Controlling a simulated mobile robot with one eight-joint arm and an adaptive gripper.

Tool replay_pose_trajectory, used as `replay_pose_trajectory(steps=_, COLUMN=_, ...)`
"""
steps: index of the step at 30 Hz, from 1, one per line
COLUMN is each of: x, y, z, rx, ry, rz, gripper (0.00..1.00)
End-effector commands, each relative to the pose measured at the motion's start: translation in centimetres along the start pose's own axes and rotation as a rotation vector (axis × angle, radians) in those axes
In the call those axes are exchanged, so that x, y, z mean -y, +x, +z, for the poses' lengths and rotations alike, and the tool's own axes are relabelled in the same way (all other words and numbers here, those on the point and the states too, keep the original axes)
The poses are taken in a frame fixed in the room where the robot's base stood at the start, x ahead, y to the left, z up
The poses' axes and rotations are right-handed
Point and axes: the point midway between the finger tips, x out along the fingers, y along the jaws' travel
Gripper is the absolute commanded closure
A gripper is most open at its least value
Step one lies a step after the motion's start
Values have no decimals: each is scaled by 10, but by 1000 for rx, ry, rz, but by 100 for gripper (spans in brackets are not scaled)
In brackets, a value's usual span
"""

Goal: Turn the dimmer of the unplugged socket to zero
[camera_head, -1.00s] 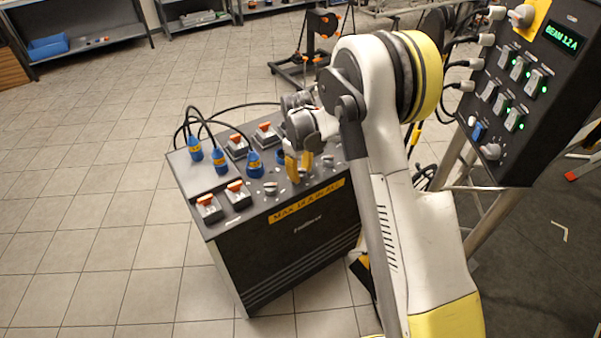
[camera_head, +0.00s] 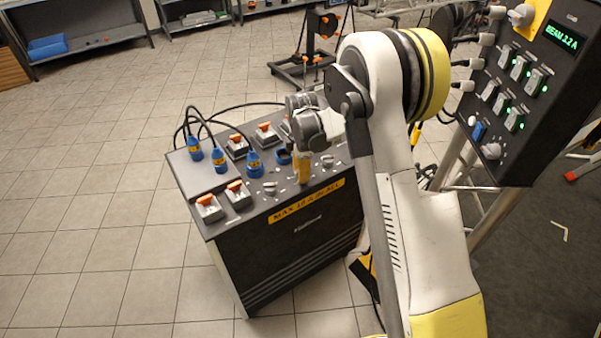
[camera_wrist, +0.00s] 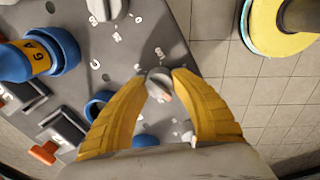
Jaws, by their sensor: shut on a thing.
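My gripper (camera_wrist: 160,74) has its yellow fingers closed on a small grey dimmer knob (camera_wrist: 158,86) on the dark sloping panel. In the head view my gripper (camera_head: 302,180) stands over the front half of the dimmer box (camera_head: 300,240) and hides that knob. An empty blue socket ring (camera_wrist: 97,106) lies left of the held knob in the wrist view; it also shows in the head view (camera_head: 284,157). Small white marks surround the knob, but its pointer's setting cannot be told.
Another knob (camera_head: 270,187) sits left of my gripper, and one (camera_head: 327,160) sits right of it. Blue plugs (camera_head: 254,163) with black cables stand left of my gripper. Orange switches (camera_head: 234,187) line the panel. A tall control box (camera_head: 530,100) stands at right. Floor at left is clear.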

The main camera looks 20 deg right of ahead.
Motion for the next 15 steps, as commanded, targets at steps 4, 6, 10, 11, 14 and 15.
replay_pose_trajectory(steps=4, x=2, y=1, z=1, rx=-5, ry=-87, rz=-4, gripper=99)
replay_pose_trajectory(steps=6, x=2, y=1, z=1, rx=-7, ry=-120, rz=-4, gripper=99)
replay_pose_trajectory(steps=10, x=2, y=1, z=1, rx=-10, ry=-167, rz=-5, gripper=99)
replay_pose_trajectory(steps=11, x=2, y=1, z=1, rx=-10, ry=-174, rz=-5, gripper=99)
replay_pose_trajectory(steps=14, x=2, y=1, z=1, rx=-11, ry=-194, rz=-5, gripper=99)
replay_pose_trajectory(steps=15, x=2, y=1, z=1, rx=-12, ry=-199, rz=-5, gripper=99)
